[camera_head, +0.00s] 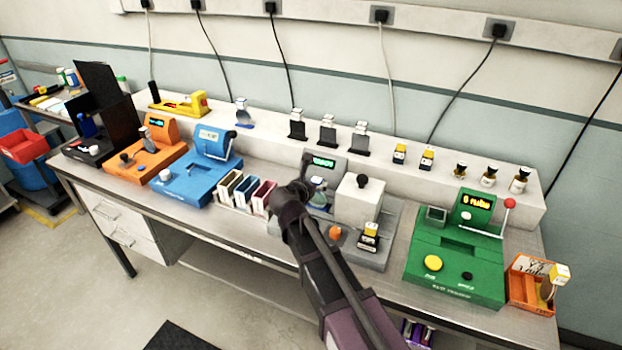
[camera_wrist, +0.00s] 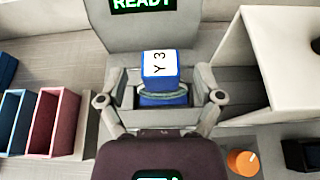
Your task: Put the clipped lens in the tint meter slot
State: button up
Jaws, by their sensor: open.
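A blue clip with a white top marked "Y 3" (camera_wrist: 160,68) stands upright in front of the grey device's back panel (camera_wrist: 145,33), whose green display reads READY. A rounded, see-through rim, apparently the lens, shows below the clip (camera_wrist: 163,97). My gripper (camera_wrist: 160,99) is open, with one finger on each side of the clip and visible gaps to both. In the head view my gripper (camera_head: 303,194) is over the grey device (camera_head: 376,257), and my arm hides part of it. How the lens sits in the device is hidden.
A white box-shaped housing (camera_head: 359,200) stands close on the right of my gripper. Several coloured open bins (camera_head: 241,190) stand on the left, beside a blue device (camera_head: 190,180). A green device (camera_head: 455,262) is farther right. More clipped pieces stand on the back ledge (camera_head: 380,165).

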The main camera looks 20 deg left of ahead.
jog(key=p+v, duration=0.3)
jog(key=v, duration=0.7)
dwell(1.3)
